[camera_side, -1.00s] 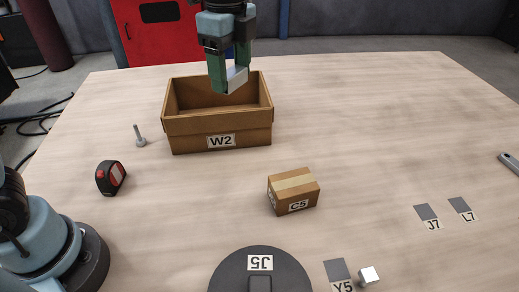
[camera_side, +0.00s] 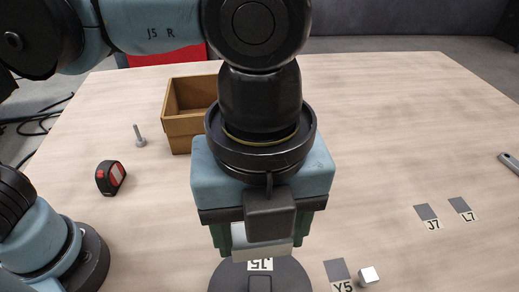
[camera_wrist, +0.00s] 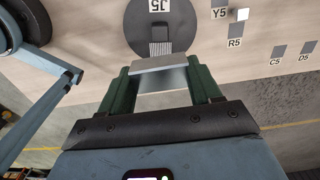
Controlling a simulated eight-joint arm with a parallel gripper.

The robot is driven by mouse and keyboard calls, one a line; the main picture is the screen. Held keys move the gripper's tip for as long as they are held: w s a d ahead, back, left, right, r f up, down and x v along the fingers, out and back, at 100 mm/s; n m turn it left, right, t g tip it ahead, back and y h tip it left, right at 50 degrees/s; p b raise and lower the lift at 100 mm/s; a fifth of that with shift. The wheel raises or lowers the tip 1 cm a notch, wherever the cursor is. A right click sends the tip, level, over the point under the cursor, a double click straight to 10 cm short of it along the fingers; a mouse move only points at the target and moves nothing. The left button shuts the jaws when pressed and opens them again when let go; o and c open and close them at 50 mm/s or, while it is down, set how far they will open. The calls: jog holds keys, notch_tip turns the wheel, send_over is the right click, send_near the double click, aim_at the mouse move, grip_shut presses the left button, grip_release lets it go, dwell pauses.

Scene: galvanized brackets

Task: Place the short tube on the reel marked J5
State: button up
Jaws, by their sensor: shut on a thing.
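My gripper (camera_side: 262,244) is shut on a pale grey piece (camera_side: 242,240), which I take to be the short tube. In the wrist view it spans between the green fingers (camera_wrist: 160,74) and shows flat faces; its ends are hidden by the fingers. The reel marked J5 (camera_side: 232,278) is a dark grey disc on the table, with a white label. In the side view my gripper and the piece overlap its far edge. In the wrist view the reel (camera_wrist: 187,32) lies just beyond the piece. I cannot tell the height between them.
A cardboard bin (camera_side: 184,132), partly hidden, stands at the back left. A tape measure (camera_side: 110,178) and a bolt (camera_side: 139,137) lie left. A small silver cube (camera_side: 369,276) sits by the Y5 patch (camera_side: 337,269). The table's right middle is mostly clear.

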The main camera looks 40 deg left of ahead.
aim_at(260, 285)
jog(key=shift+f, duration=5.95)
jog(key=shift+f, duration=0.1)
jog(key=o, duration=1.1)
notch_tip(260, 285, up, 12)
jog(key=shift+w+a+r, duration=0.1)
jog(key=w+a+f+n+t, duration=0.2)
jog(key=w+a+n, duration=0.1)
jog(key=a+n, duration=0.6)
jog(key=w+a+f+n+t, duration=0.2)
jog(key=w+a+f+n, duration=0.1)
jog(key=a+n, duration=0.6)
jog(key=w+a+f+n+t, duration=0.2)
jog(key=w+a+n, duration=0.3)
jog(key=a+n, duration=0.4)
jog(key=shift+a+f+t, duration=0.15)
jog(key=shift+a+t, duration=0.15)
jog(key=shift+a, duration=0.75)
jog(key=shift+a+f+t, duration=0.15)
jog(key=shift+a+t, duration=0.15)
jog(key=shift+a, duration=0.7)
